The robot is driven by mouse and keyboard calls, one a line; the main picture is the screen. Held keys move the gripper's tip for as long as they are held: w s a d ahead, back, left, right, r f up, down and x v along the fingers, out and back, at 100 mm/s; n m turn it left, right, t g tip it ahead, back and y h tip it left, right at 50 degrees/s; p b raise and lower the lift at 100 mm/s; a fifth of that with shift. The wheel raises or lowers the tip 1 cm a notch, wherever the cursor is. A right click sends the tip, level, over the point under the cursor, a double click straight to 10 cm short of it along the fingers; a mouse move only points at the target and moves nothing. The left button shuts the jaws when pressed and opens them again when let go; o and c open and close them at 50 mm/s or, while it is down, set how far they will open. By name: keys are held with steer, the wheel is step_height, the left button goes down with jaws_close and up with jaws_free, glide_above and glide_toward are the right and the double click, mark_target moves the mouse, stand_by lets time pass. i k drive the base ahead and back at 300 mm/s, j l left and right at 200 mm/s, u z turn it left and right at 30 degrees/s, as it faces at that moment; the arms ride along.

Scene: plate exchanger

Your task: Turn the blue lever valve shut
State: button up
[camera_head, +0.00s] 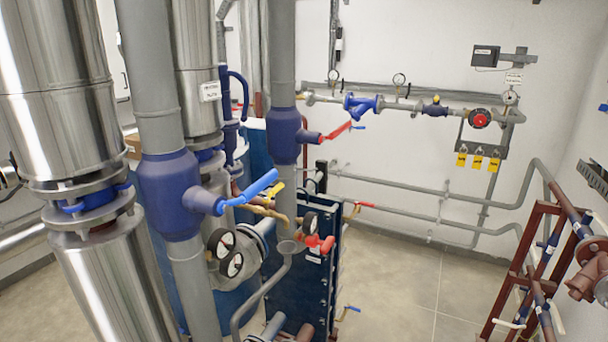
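The blue lever (250,190) sticks out to the right and slightly up from a dark blue valve body (168,195). The valve body sits on a vertical grey pipe (148,70) at the left. The lever stands at an angle to the upright pipe, neither along it nor clearly square to it. Nothing touches the lever. My gripper is not in this view.
A second dark blue valve with a red lever (336,130) is behind to the right. Shiny steel pipes (60,120) stand at left. Open floor (400,260) lies right of centre, before red racks (515,270).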

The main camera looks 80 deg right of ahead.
mark_target(251, 192)
steer(key=k+l+u, duration=0.15)
steer(key=k+l, duration=0.65)
